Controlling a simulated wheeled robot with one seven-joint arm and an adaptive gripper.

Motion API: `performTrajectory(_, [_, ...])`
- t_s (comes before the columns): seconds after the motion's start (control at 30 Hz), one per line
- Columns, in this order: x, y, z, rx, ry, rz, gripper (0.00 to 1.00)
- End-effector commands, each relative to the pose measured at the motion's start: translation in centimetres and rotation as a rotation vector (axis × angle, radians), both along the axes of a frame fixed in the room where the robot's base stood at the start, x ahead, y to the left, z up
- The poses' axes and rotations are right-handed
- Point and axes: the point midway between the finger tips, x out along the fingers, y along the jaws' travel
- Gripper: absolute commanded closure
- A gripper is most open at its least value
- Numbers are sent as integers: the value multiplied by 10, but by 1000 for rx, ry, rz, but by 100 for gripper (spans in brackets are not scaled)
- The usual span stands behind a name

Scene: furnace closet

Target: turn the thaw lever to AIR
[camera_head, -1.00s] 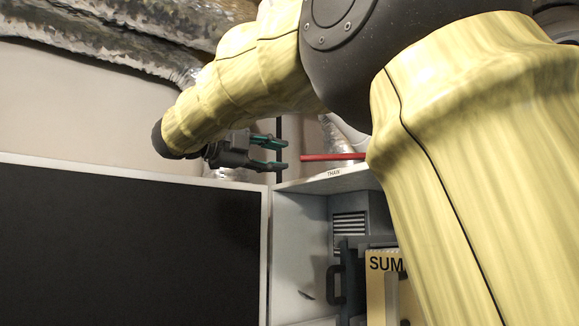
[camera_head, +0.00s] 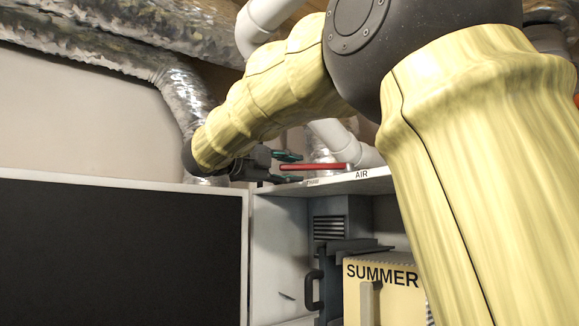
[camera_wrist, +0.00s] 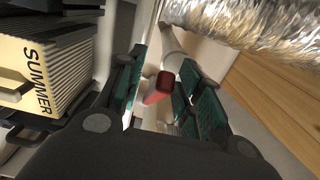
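The thaw lever is a red bar (camera_head: 325,166) lying roughly level over the top of the grey cabinet, its free end pointing left. The AIR label (camera_head: 361,174) is on the cabinet's top edge under the bar's right end. The small THAW label (camera_head: 313,182) is further left. My gripper (camera_head: 287,166) is open, its green-padded fingers above and below the bar's left end. In the wrist view the red lever (camera_wrist: 158,88) shows between the two open fingers, with space on its sides; I cannot tell whether either finger touches it.
A yellow SUMMER panel (camera_head: 382,292) and a dark handle (camera_head: 314,290) sit inside the open cabinet. A large black panel (camera_head: 120,255) is at left. Silver ducts (camera_head: 185,95) and white pipes (camera_head: 335,140) stand close behind my gripper. My arm hides the right side.

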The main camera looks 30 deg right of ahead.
Motion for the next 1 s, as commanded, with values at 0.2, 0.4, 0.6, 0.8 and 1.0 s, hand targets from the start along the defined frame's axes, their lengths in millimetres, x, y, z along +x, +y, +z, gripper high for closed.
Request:
performTrajectory(0.2, [-1,-1,0,0,-1,-1,72])
performTrajectory(0.4, [0,0,0,0,0,0,100])
performTrajectory(0.6, [0,0,0,-1,-1,2,100])
performTrajectory(0.8, [3,4,-1,-2,-1,13,100])
performTrajectory(1.0, [9,12,-2,-2,-2,41,100])
